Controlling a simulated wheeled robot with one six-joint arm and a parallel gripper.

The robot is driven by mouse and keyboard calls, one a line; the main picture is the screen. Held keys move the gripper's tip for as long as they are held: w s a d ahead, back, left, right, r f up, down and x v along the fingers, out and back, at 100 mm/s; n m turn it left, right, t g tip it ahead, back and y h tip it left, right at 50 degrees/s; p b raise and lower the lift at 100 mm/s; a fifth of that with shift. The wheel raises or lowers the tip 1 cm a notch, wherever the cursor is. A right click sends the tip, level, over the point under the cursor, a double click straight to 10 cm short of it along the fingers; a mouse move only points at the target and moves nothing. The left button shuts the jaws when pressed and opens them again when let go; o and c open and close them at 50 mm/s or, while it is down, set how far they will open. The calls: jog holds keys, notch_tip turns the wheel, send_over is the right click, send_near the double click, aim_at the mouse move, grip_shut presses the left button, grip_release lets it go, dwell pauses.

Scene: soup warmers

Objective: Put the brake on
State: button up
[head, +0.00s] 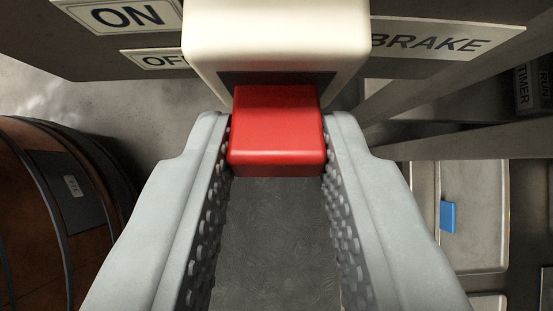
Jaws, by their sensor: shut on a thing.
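A red block-shaped handle (277,125) sticks out from a cream-white housing (277,38) at the top middle of the head view. A sign reading "BRAKE" (445,40) is to the right of the housing. My gripper (278,145) is shut on the red handle, with one grey, studded finger on each side of it. The fingertips reach to just below the housing. The handle's far end and its joint with the housing are partly hidden in a dark slot.
An "ON" sign (118,14) and a partly covered "OFF" sign (150,60) are at upper left. A brown barrel (40,215) stands at left. At right are metal beams, a pale tray (475,185) with a blue piece (448,216), and a "TIMER" label (522,88).

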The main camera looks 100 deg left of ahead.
jog(key=o, duration=1)
jog(key=v, duration=1.7)
jog(key=shift+d+r, duration=0.1)
jog(key=shift+r, duration=0.05)
